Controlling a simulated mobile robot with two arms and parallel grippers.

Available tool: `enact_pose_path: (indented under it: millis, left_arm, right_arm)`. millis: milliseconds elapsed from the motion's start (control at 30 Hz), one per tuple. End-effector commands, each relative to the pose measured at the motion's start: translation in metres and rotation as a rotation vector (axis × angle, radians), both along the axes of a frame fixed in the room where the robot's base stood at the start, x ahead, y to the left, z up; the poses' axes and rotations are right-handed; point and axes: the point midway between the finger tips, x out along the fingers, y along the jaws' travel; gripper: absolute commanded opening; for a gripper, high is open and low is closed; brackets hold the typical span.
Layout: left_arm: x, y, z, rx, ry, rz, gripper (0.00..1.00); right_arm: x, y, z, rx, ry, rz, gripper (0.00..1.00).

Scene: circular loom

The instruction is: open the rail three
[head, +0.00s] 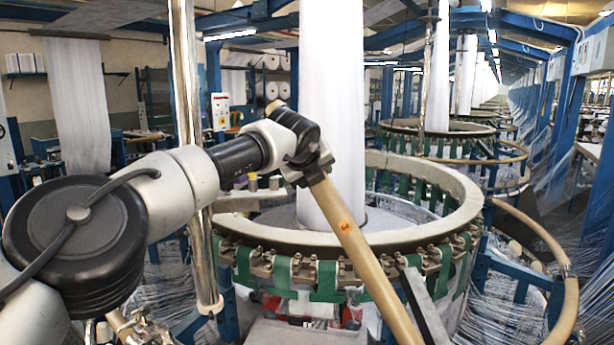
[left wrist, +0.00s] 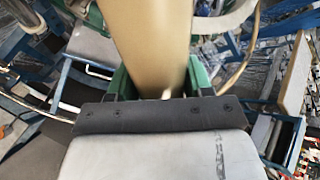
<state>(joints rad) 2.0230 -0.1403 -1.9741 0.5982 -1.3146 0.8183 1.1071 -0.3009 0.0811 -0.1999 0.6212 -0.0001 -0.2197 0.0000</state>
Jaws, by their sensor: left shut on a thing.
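Rail three is a tan bar (head: 372,262) with an orange tag marked 3. In the head view it slants from my left gripper down to the bottom edge, in front of the circular loom (head: 330,238). My left gripper (head: 308,172) is shut on the upper end of the rail. In the left wrist view the rail (left wrist: 150,45) rises large and blurred from between the jaws (left wrist: 158,103). The rail's lower end is outside the head view. My right gripper is not in view.
A wide white fabric column (head: 333,110) stands in the loom's middle. A shiny metal post (head: 187,110) stands behind my left arm. Another curved tan rail (head: 545,240) runs around the loom's right side. More looms stand behind on the right.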

Motion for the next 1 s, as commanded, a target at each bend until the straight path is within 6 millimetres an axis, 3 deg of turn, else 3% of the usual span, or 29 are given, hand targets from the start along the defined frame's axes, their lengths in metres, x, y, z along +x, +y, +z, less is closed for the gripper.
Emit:
enact_pose_path:
  millis: [167,200,333,700,1000]
  left_arm:
    - [-0.001,-0.002,-0.005,0.002,0.01,-0.005,0.08]
    - [-0.001,-0.002,-0.005,0.002,0.011,-0.006,0.55]
    - [-0.001,-0.002,-0.004,0.001,0.008,-0.004,0.75]
    - [-0.002,0.001,-0.001,-0.001,0.004,-0.001,0.76]
    - [-0.034,0.012,0.019,-0.001,0.001,-0.003,0.76]
  right_arm:
    - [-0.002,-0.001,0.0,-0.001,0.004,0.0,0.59]
    - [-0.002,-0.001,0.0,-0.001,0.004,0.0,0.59]
    - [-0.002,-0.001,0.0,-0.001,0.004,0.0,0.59]
    - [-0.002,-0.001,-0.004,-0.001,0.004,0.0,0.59]
    - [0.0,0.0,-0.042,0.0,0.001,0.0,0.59]
